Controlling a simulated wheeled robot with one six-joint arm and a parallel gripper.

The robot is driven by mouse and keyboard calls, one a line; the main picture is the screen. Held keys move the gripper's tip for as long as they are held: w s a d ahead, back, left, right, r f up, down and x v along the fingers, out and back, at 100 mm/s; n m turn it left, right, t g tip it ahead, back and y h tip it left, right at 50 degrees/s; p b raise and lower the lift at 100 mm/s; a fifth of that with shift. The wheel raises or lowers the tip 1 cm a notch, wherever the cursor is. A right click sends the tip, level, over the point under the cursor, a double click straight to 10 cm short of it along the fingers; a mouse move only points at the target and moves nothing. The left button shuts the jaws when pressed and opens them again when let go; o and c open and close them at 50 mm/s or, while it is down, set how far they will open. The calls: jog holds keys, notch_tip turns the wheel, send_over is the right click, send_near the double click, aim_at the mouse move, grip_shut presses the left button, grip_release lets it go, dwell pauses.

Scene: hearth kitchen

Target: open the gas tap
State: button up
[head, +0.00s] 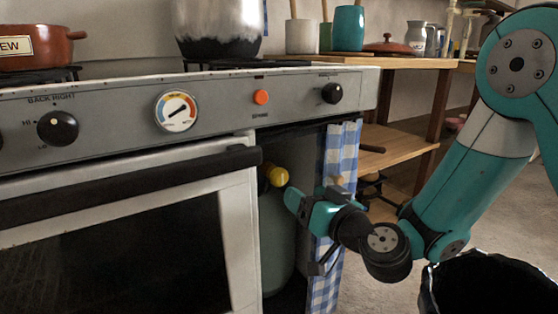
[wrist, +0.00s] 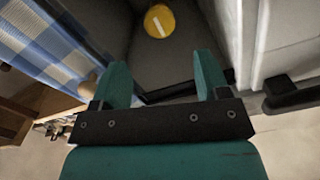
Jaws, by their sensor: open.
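The gas tap is a round yellow knob (head: 277,176) inside the open niche at the right end of the stove, above a grey-green gas bottle (head: 277,235). In the wrist view the yellow knob (wrist: 159,21) shows a pale stripe on its face and lies beyond the fingertips. My gripper (head: 293,199) is in front of the niche, a little right of and below the knob, apart from it. In the wrist view its two teal fingers (wrist: 162,72) are spread with nothing between them.
A blue checked curtain (head: 345,150) hangs at the niche's right side. The stove's oven door (head: 236,190) and its dark handle (head: 130,185) are to the left. A black bin (head: 432,300) stands at the lower right. A wooden shelf (head: 400,145) is behind.

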aim_at(282, 177)
jog(key=p+x, duration=0.8)
jog(key=shift+w+a+r, duration=0.15)
jog(key=shift+a+r, duration=0.05)
jog(key=shift+a, duration=0.1)
jog(key=shift+w+a+f+p, duration=0.15)
jog(key=shift+w+a+p, duration=0.05)
jog(key=shift+w+p, duration=0.2)
jog(key=shift+w+a+f+p, duration=0.1)
jog(key=shift+w+a+p, duration=0.15)
jog(key=shift+w, duration=0.1)
